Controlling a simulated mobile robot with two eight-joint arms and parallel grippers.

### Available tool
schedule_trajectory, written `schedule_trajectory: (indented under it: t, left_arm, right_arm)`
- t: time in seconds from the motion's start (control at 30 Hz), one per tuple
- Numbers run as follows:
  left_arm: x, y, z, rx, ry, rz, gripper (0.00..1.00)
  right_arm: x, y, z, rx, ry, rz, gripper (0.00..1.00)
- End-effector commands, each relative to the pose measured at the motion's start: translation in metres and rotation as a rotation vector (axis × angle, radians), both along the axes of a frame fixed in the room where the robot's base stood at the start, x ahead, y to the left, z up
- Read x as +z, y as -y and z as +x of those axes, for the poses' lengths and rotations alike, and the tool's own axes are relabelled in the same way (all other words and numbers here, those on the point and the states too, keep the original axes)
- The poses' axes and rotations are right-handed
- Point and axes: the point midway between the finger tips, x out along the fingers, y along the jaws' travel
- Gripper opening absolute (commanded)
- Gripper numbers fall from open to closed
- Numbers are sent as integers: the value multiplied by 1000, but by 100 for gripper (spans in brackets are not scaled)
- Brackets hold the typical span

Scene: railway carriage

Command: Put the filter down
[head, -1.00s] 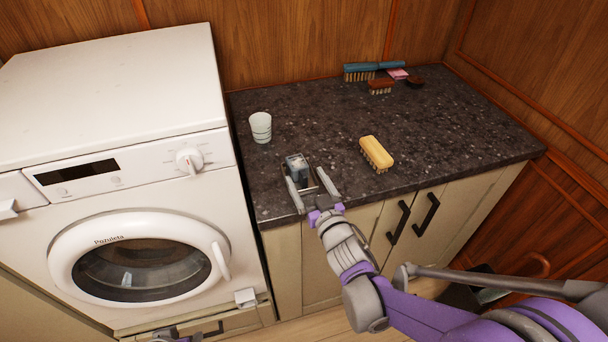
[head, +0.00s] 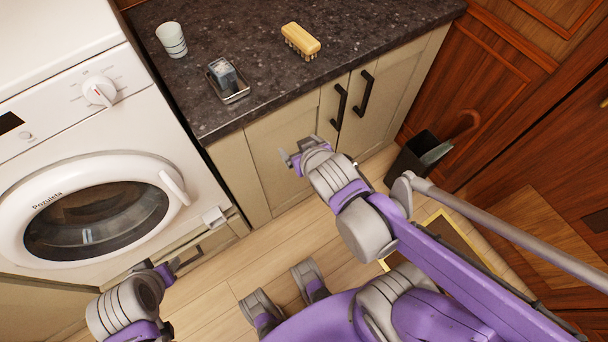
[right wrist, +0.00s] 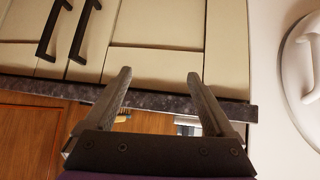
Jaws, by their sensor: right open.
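The filter (head: 222,73), a small grey-blue block, sits in a small metal tray (head: 236,98) near the front edge of the dark countertop, left of the yellow brush. My right gripper (head: 289,158) is open and empty, below the countertop edge and in front of the cabinet doors. In the right wrist view its two fingers (right wrist: 158,78) stand apart with nothing between them. A light piece, perhaps the tray, is partly hidden behind a finger there. My left gripper (head: 168,268) is low in front of the washing machine; its jaws are not clear.
A white cup (head: 171,40) and a yellow brush (head: 300,41) stand on the countertop (head: 240,25). The washing machine (head: 90,210) is at the left, with a small white flap (head: 213,216) sticking out low down. Black cabinet handles (head: 364,92) project forward. A dark bin (head: 412,157) stands right.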

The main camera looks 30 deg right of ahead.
Motion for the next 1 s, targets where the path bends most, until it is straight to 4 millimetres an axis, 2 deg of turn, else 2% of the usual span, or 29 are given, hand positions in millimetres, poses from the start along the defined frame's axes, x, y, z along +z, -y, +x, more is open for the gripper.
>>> schedule_trajectory:
  t: [0.03,0.13,0.2,0.3,1.0]
  left_arm:
    - [0,0,0,0,0,0,50]
    - [0,0,0,0,0,0,50]
    - [0,0,0,0,0,0,50]
    - [0,0,0,0,0,0,50]
    - [0,0,0,0,0,0,50]
  right_arm:
    - [-8,-6,-21,14,-98,17,89]
    - [-18,-19,-56,61,-261,52,89]
    - [-22,-27,-73,90,-333,72,89]
    - [-23,-33,-85,114,-382,85,89]
    - [-24,-33,-86,116,-387,86,89]
